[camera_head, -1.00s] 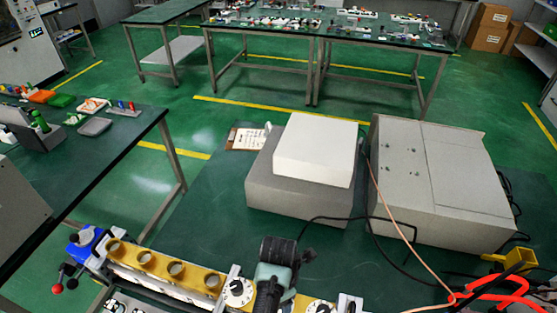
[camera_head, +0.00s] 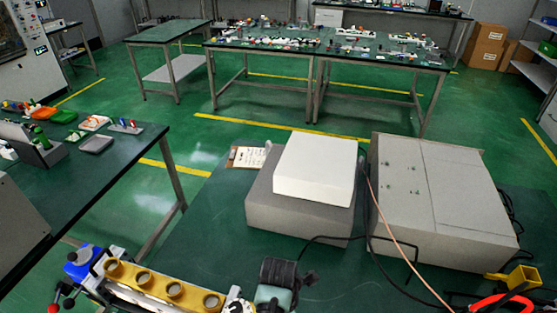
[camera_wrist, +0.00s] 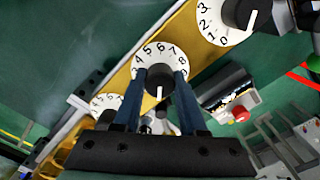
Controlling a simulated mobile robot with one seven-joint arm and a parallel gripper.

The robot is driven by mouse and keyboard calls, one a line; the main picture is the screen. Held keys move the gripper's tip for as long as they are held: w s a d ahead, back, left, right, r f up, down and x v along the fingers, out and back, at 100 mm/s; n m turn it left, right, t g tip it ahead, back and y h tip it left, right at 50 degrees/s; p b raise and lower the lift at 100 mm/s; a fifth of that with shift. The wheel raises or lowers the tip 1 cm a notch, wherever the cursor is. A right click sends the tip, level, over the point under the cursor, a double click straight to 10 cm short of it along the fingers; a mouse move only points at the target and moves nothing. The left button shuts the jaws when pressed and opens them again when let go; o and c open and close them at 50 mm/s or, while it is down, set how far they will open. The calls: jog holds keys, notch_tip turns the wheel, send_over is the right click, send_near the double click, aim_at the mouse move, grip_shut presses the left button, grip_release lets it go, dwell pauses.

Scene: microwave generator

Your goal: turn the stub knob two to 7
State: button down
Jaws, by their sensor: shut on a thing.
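In the wrist view, a black stub knob (camera_wrist: 160,82) with a white pointer line sits at the centre of a white dial (camera_wrist: 157,50). The figures 4 to 8 show along the dial's upper part, while its lower part is largely hidden. The pointer line faces down in the picture, away from the visible figures. My gripper (camera_wrist: 160,74) has its two blue fingers on either side of this knob and is shut on it. A second dial with a black knob (camera_wrist: 240,12) is at the upper right, and a third dial (camera_wrist: 104,104) is partly hidden at the lower left.
The dials sit on a yellow bar (camera_wrist: 120,72). A small device with a red button (camera_wrist: 238,114) is right of my gripper. In the head view, a white box (camera_head: 315,170) and a grey box (camera_head: 445,200) stand on the green bench; cables run beside them.

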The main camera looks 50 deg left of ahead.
jog(key=m+p, duration=0.1)
jog(key=m, duration=0.4)
jog(key=shift+r+p, duration=0.1)
jog(key=shift+p, duration=0.25)
jog(key=m+p, duration=0.1)
jog(key=m, duration=0.4)
jog(key=m+p, duration=0.1)
jog(key=m, duration=0.4)
jog(key=shift+w+m, duration=0.1)
jog(key=shift+m, duration=0.3)
jog(key=m, duration=0.9)
jog(key=shift+m+p, duration=0.4)
jog(key=m, duration=0.5)
jog(key=shift+m, duration=0.3)
jog(key=m, duration=0.5)
jog(key=shift+m+p, duration=0.3)
jog(key=shift+m, duration=2.1)
